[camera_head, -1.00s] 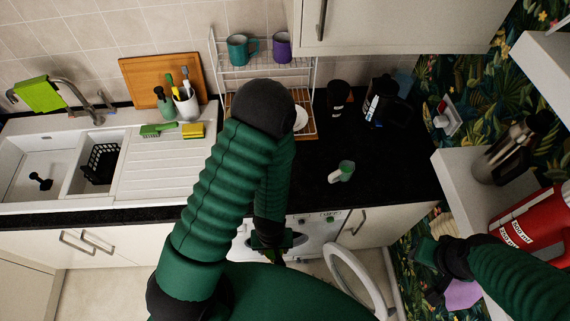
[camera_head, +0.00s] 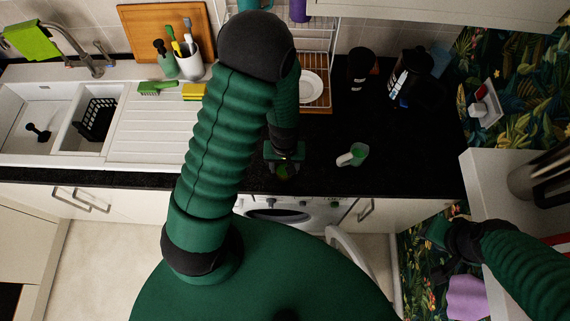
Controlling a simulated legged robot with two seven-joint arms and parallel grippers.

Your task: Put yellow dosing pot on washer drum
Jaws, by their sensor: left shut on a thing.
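My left gripper (camera_head: 285,171) is over the front part of the black worktop, above the washer. It is shut on a small, dim greenish thing, mostly hidden by the fingers; I cannot tell whether it is the yellow dosing pot. A whitish cup with green inside (camera_head: 353,155) lies on the worktop to the right of this gripper, apart from it. The washer (camera_head: 318,213) stands under the worktop, its drum opening only partly visible. Its round door (camera_head: 345,243) is swung open. My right gripper (camera_head: 438,238) is low at the right; its fingers are too dark to read.
A sink (camera_head: 30,115) with drainer is at the left. A dish rack (camera_head: 322,60), a dark jar (camera_head: 361,66) and a kettle (camera_head: 408,75) stand at the back. A white ledge (camera_head: 490,190) is at the right, near a purple cloth (camera_head: 467,298). The worktop around the cup is clear.

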